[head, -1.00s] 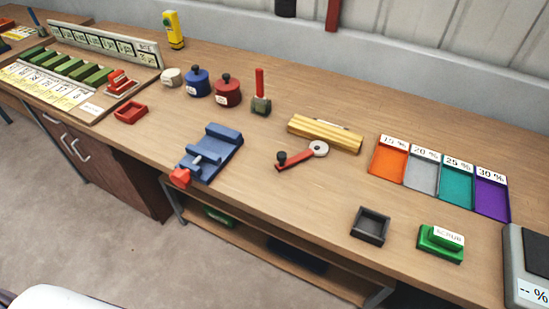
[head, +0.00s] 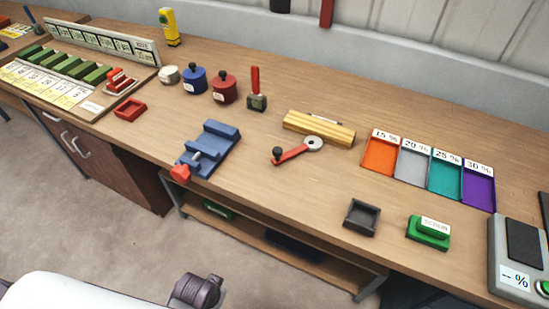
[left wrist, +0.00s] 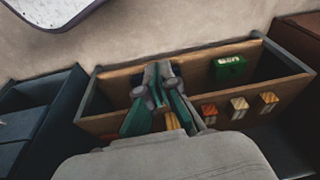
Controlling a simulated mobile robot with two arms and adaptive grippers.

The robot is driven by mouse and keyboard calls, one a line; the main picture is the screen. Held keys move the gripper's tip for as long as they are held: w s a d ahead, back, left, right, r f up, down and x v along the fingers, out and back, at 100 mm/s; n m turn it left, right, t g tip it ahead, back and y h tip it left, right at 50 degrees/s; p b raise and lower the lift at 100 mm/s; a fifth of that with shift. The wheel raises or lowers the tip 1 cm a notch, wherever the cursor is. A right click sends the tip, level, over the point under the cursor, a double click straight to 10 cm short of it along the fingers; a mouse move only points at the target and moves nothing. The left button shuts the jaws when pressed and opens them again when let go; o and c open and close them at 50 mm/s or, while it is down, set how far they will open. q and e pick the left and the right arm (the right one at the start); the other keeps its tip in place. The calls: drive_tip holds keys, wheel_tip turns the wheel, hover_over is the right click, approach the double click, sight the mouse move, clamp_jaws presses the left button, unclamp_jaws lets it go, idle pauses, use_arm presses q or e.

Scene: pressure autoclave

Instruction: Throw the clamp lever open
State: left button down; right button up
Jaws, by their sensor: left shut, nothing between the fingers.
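A red lever arm (head: 293,152) with a dark knob at its left end and a pale round hub at its right end lies on the wooden bench in the head view. Left of it is a blue vise-like block (head: 212,146) with a grey screw and a red handle end (head: 180,173) at the bench's front edge. I cannot tell which part is the clamp lever. My left gripper (left wrist: 158,72) shows in the left wrist view, shut and empty, in front of a wooden shelf and away from both. My right gripper is in neither view.
A yellow ribbed block (head: 318,129) lies behind the red lever. Coloured trays (head: 381,157), a dark square tray (head: 361,217) and a green block (head: 428,233) stand to the right. Lidded pots (head: 224,88) stand behind.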

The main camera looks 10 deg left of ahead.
use_arm(q)
wheel_tip(320, 180, up, 20)
drive_tip(key=t+p, duration=0.1)
drive_tip(key=p, duration=0.1)
drive_tip(key=w+a+r+m+t, duration=0.1)
drive_tip(key=w+r+m+t, duration=0.1)
drive_tip(key=w+m+t, duration=0.45)
drive_tip(key=w+a+r+m+t, duration=0.1)
drive_tip(key=w+r+t, duration=0.15)
drive_tip(key=w, duration=0.75)
drive_tip(key=shift+w+d+r+m+t+h+b, duration=0.15)
drive_tip(key=shift+w+d+r+m+h, duration=0.15)
drive_tip(key=shift+d+m+h, duration=1.5)
drive_tip(key=shift+w+d+r+m+t+h+b, duration=0.25)
drive_tip(key=shift+d+m+h, duration=0.5)
drive_tip(key=shift+m+h, duration=2.05)
drive_tip(key=shift+w+d+r+m+h+p, duration=0.25)
drive_tip(key=shift+d+m+h, duration=0.95)
drive_tip(key=shift+m, duration=2.25)
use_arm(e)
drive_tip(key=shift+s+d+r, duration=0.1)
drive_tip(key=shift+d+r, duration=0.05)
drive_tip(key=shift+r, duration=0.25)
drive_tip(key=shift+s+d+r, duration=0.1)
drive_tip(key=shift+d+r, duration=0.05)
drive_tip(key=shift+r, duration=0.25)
use_arm(q)
drive_tip(key=shift+w+d+f, duration=0.1)
